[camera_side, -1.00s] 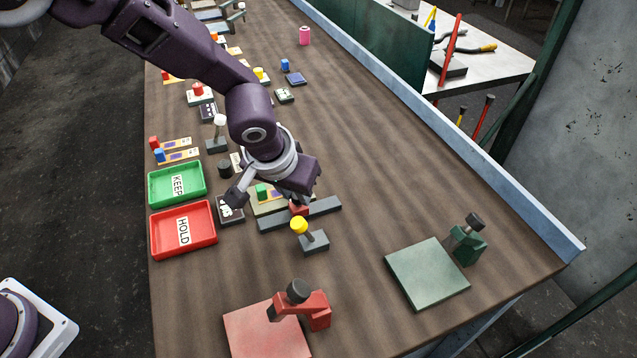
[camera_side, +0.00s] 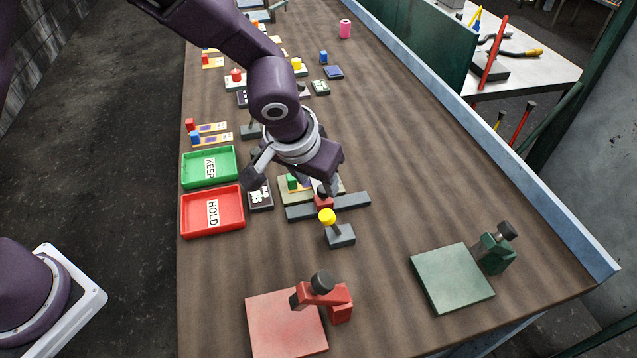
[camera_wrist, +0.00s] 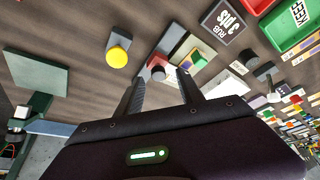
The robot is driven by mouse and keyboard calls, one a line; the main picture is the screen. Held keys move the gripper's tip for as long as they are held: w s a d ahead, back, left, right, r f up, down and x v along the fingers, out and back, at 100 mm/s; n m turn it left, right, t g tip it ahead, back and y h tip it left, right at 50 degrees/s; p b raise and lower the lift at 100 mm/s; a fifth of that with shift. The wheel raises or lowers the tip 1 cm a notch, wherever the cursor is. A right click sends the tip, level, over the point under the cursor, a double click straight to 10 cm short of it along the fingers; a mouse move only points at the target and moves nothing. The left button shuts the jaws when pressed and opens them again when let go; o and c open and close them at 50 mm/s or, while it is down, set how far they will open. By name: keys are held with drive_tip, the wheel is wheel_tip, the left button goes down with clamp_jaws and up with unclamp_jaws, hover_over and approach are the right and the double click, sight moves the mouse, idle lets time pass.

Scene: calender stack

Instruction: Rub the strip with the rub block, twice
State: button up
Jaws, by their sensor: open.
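A tan strip with a purple patch and a green block (camera_side: 292,182) on it lies on an olive pad (camera_side: 341,184). The green block also shows in the wrist view (camera_wrist: 199,60). A small red block with a dark top (camera_side: 324,202), which may be the rub block, is by the strip's near end, beside a long grey bar (camera_side: 352,202). My gripper (camera_side: 328,188) is open above this red block. In the wrist view, the red block (camera_wrist: 158,73) shows between the fingertips (camera_wrist: 160,79), with nothing gripped. The arm hides part of the strip.
A yellow-knobbed grey piece (camera_side: 340,237) stands just in front of the bar. A black RUB card (camera_side: 260,196), a red HOLD tray (camera_side: 190,225) and a green KEEP tray (camera_side: 187,178) are left. Red (camera_side: 270,330) and green (camera_side: 450,280) plates with clamps stand nearer. Table right of the bar is clear.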

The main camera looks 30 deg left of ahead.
drive_tip(key=v, duration=0.4)
drive_tip(key=shift+s+r, duration=0.15)
drive_tip(key=shift+r, duration=0.05)
drive_tip(key=shift+s+a, duration=0.1)
drive_tip(key=shift+a, duration=0.1)
drive_tip(key=c, duration=0.4)
drive_tip(key=s+a, duration=0.1)
drive_tip(key=s+a+n+h, duration=0.1)
drive_tip(key=a+n, duration=0.1)
drive_tip(key=a, duration=0.1)
drive_tip(key=shift+s+a+t+h, duration=0.1)
drive_tip(key=shift+s+t+h, duration=0.2)
drive_tip(key=shift+s+t, duration=0.1)
clamp_jaws()
drive_tip(key=s+a+n+t+h, duration=0.1)
drive_tip(key=s+a+n+t, duration=0.1)
drive_tip(key=s+a+n, duration=0.15)
drive_tip(key=shift+m, duration=0.35)
drive_tip(key=x, duration=0.8)
drive_tip(key=shift+w+d+f, duration=0.1)
drive_tip(key=shift+w+f, duration=0.05)
drive_tip(key=shift+w, duration=0.25)
drive_tip(key=shift+w+d+f, duration=0.1)
drive_tip(key=shift+w+d, duration=0.5)
drive_tip(key=shift+d, duration=0.35)
drive_tip(key=shift+w+d, duration=0.6)
drive_tip(key=shift+d, duration=0.3)
